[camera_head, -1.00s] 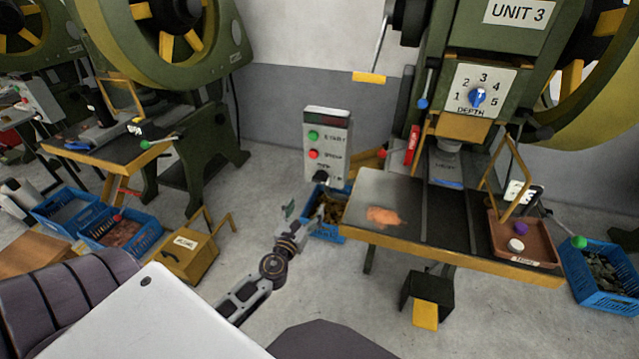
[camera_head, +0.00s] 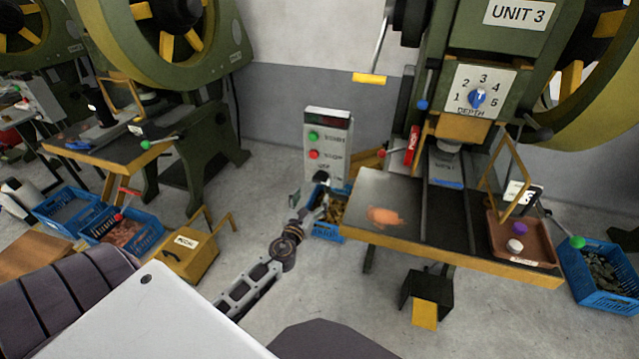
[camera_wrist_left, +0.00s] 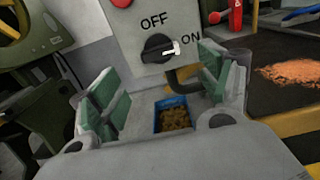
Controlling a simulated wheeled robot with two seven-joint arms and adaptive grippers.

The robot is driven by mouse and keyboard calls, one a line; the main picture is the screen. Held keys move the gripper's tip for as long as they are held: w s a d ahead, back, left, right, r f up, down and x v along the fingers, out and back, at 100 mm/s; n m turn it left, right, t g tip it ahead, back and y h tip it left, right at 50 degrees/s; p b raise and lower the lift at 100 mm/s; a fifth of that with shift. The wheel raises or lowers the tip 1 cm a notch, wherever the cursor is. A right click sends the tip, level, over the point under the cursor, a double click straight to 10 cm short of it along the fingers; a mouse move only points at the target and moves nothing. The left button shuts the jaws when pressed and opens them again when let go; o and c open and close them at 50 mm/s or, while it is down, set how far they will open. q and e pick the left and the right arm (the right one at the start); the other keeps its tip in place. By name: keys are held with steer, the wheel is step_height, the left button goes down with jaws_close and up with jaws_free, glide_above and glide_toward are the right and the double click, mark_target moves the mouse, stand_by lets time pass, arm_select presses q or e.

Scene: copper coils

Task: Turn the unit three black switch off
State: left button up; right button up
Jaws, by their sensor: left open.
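The unit three control box (camera_head: 328,143) stands on the floor left of the press, with a green button, a red button and a black switch (camera_head: 321,176) low on its face. In the left wrist view the black rotary switch (camera_wrist_left: 158,48) has its white pointer toward ON, at the right; OFF is printed above it. My left gripper (camera_head: 308,200) is just below and in front of the box, apart from the switch. In the wrist view its green-padded fingers (camera_wrist_left: 163,88) are spread open and empty, with the switch above and between them. My right gripper is not in view.
A blue crate of brown pieces (camera_head: 329,212) sits below the box. The press table (camera_head: 470,258) with copper-coloured granules (camera_head: 384,216) is close on the right. A yellow box (camera_head: 190,252) stands on the floor at left. Open floor lies between.

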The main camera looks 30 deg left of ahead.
mark_target(320, 183)
arm_select(q)
steer(key=shift+x, duration=4.35)
steer(key=shift+c, duration=0.3)
steer(key=c, duration=1)
